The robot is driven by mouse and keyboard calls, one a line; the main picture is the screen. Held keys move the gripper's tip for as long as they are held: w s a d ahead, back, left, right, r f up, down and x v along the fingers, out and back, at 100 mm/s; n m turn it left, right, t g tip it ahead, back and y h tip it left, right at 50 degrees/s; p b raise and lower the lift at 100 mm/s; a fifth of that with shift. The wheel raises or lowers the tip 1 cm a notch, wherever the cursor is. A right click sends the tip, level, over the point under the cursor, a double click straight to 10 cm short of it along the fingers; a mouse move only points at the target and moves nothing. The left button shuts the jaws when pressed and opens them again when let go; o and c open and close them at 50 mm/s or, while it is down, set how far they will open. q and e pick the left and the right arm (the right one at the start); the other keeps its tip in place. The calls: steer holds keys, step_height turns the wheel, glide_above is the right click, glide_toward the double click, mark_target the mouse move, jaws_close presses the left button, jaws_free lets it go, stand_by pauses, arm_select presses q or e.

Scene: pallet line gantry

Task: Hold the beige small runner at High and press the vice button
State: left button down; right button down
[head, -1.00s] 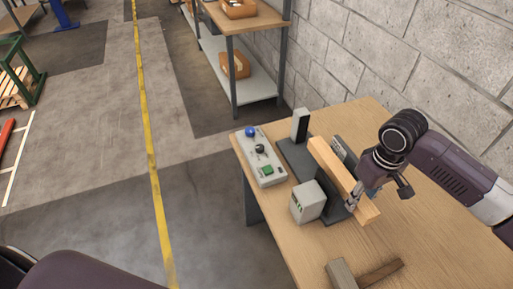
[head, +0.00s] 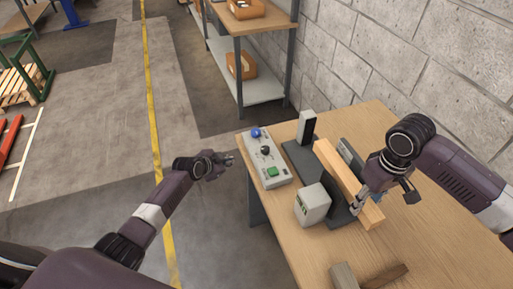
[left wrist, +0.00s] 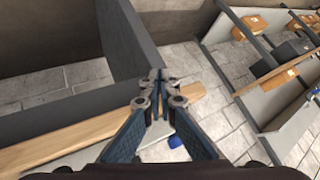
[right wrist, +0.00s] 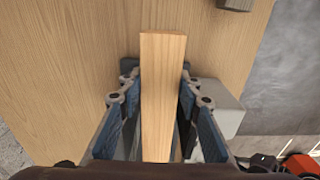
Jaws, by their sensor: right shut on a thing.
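The beige small runner (head: 340,172) is a long pale wooden bar lying along the vice (head: 300,158), a dark base with grey blocks. My right gripper (head: 356,208) is shut on the runner near its front end. In the right wrist view the runner (right wrist: 163,80) lies between both fingers. A grey control box (head: 264,163) left of the vice carries a blue button (head: 256,132), a black knob (head: 265,151) and a green button (head: 272,172). My left gripper (head: 230,160) is empty, its fingertips together, left of the box and apart from it. Labels are too small to read.
A pale box-shaped unit (head: 312,204) stands in front of the vice. Grey and brown blocks (head: 385,276) lie at the table's front. A shelf (head: 262,88) with orange bins and a block wall (head: 400,60) stand behind.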

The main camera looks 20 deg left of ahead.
arm_select(q)
steer(key=w+d+r+m+h, duration=0.1)
steer(key=w+d+r+m, duration=0.15)
steer(key=r, duration=0.45)
steer(key=w+d+r+m+h, duration=0.1)
steer(key=w+r+m, duration=0.2)
steer(key=r, duration=0.4)
steer(key=m+g, duration=0.8)
steer(key=m, duration=0.6)
glide_toward(273, 170)
steer(key=shift+d+f+h, duration=0.2)
steer(key=shift+f+h, duration=0.2)
steer(key=shift+f, duration=1.05)
stand_by(0.5)
steer(key=shift+x, duration=1.9)
